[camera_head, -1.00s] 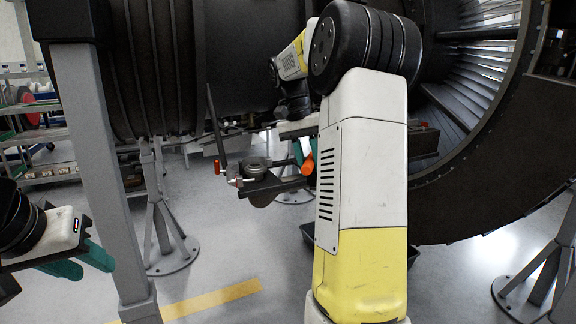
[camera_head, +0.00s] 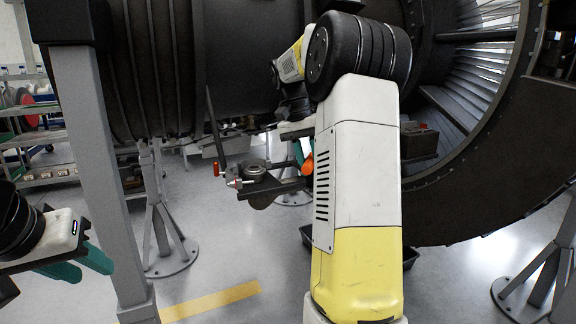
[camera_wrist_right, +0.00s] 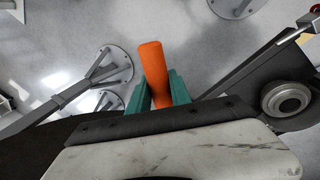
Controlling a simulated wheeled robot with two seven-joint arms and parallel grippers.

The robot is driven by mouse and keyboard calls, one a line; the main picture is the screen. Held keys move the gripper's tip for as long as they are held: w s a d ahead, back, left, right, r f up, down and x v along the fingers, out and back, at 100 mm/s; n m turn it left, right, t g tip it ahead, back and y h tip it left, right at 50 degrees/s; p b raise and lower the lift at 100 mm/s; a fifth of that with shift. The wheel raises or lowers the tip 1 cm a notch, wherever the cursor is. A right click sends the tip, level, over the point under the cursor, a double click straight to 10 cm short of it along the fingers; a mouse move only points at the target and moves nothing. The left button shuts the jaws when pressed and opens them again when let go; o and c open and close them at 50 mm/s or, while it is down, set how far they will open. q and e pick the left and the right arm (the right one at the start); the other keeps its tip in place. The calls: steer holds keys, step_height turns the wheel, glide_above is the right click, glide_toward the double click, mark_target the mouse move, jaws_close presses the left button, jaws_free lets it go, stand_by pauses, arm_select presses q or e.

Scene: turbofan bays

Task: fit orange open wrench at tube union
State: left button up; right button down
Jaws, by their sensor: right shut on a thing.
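The orange wrench (camera_head: 307,164) shows only as a short orange piece beside my right arm, its open end not visible. In the right wrist view the orange wrench (camera_wrist_right: 153,65) stands up between the green fingers of my right gripper (camera_wrist_right: 157,92), which is shut on it. In the head view my right gripper (camera_head: 299,153) is partly hidden by my arm. Left of it is a dark bracket (camera_head: 272,188) with a round metal fitting (camera_head: 254,168) and a small red-tipped part (camera_head: 234,183); I cannot tell which is the tube union. My left gripper (camera_head: 80,266) is open and empty, far left.
The dark engine casing (camera_head: 240,60) spans above, with the fan ring (camera_head: 480,190) at right. A grey post (camera_head: 95,170) and a support stand (camera_head: 165,230) are at left. A black tray (camera_head: 306,236) lies on the floor behind my arm. Shelves (camera_head: 35,130) stand at far left.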

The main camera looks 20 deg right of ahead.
steer(key=shift+w+d, duration=0.1)
steer(key=c, duration=1.1)
jaws_free()
steer(key=v, duration=0.8)
